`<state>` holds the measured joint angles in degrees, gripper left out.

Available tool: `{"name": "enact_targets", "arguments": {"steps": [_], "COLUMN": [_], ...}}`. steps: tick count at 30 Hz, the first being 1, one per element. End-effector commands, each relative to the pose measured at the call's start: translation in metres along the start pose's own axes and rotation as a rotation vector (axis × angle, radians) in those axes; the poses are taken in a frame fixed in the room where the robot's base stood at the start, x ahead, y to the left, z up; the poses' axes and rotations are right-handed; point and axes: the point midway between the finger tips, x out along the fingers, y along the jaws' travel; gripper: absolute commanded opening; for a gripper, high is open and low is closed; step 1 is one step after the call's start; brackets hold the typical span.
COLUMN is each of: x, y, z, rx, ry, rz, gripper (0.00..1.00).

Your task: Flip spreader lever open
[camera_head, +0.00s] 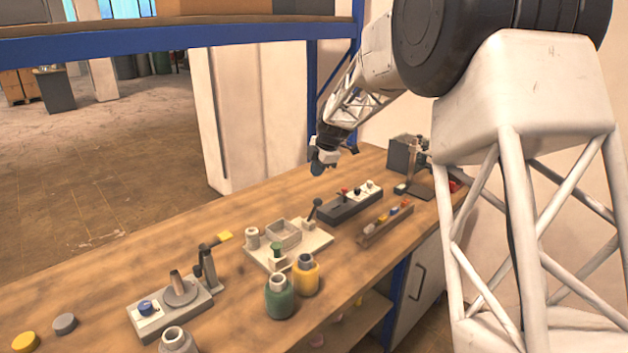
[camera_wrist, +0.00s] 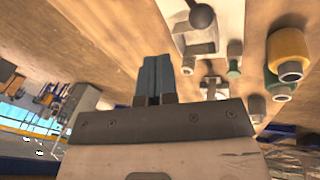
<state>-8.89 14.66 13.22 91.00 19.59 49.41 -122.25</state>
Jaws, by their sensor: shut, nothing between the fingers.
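I cannot tell for certain which part is the spreader lever. A dark lever with a ball knob (camera_head: 313,210) stands tilted at the right end of a pale fixture plate (camera_head: 318,240). In the wrist view, a grey ball knob (camera_wrist: 203,17) shows at the top. Another upright lever device with a yellow tip (camera_head: 224,236) stands on a grey base (camera_head: 150,325) to the left. My gripper (camera_head: 318,168) is above the back of the bench, apart from both. Its blue-grey fingers (camera_wrist: 153,64) are together and hold nothing.
Green (camera_head: 279,298) and yellow (camera_head: 306,276) jars stand before the pale plate. A dark switch box (camera_head: 350,203) and a rack of small coloured parts (camera_head: 384,224) are to the right. A blue shelf beam (camera_head: 180,42) crosses above. The bench's back left is clear.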

Motion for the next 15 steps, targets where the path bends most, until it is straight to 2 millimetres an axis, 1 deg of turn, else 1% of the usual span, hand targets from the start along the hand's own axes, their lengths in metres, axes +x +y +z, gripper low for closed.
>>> {"name": "enact_targets", "arguments": {"steps": [1,3,6,10,15], "x": [-0.009,-0.020,-0.033,-0.044,-0.052], "y": [0.000,-0.001,-0.002,-0.003,-0.004], "z": [0.001,0.001,0.001,0.001,0.001], "rx": [0.000,0.000,0.000,0.000,-0.001], "ry": [-0.001,-0.001,0.000,0.000,0.000], "rz": [0.002,0.003,0.002,0.002,0.001], "gripper": [0.00,0.00,0.00,0.00,0.00]}}
